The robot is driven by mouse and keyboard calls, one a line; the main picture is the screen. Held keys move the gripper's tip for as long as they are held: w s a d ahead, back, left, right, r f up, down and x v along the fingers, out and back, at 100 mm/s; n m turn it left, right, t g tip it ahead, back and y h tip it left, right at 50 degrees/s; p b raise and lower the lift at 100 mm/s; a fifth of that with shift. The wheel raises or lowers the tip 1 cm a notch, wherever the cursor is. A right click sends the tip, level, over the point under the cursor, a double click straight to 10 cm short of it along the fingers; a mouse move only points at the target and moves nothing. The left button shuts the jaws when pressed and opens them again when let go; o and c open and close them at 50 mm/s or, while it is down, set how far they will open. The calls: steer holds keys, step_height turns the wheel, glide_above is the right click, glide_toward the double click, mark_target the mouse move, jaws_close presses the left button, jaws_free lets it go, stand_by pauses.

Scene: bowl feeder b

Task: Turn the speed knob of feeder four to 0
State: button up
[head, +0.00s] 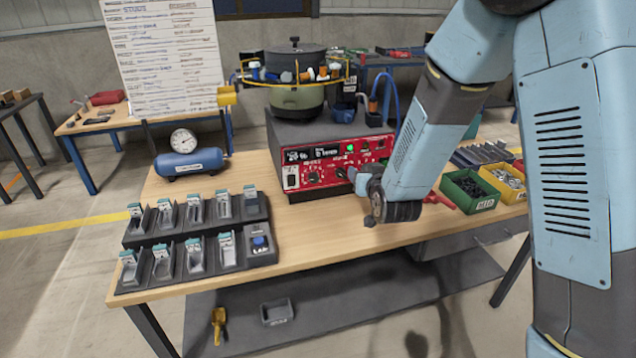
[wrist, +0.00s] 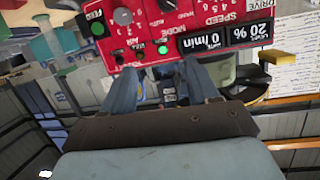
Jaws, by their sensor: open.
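The feeder (head: 297,98) stands on the bench with a dark lidded bowl on top. In the wrist view the panel (wrist: 150,25) is upside down; the display (wrist: 229,36) reads 20 % and 0 /min. The SPEED label shows, but its knob is largely cut off by the top edge. My gripper (head: 359,178) is open and empty in front of the panel's right part; its fingers also show in the wrist view (wrist: 160,82).
A black tray rack (head: 197,234) with a blue button stands front left. A blue air tank (head: 189,163) with a gauge is behind it. The bench front between rack and gripper is clear.

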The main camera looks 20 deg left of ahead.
mark_target(315, 179)
steer(key=s+a+f+n+t+y, duration=0.1)
steer(key=s+a+f+n+y, duration=0.15)
steer(key=s+a+f, duration=0.45)
steer(key=shift+y, duration=0.45)
steer(key=x, duration=0.5)
steer(key=f+x, duration=0.1)
steer(key=x, duration=0.9)
steer(key=shift+w+f, duration=0.4)
steer(key=c, duration=1)
steer(key=shift+d, duration=0.1)
steer(key=shift+c, duration=0.2)
steer(key=shift+t, duration=0.3)
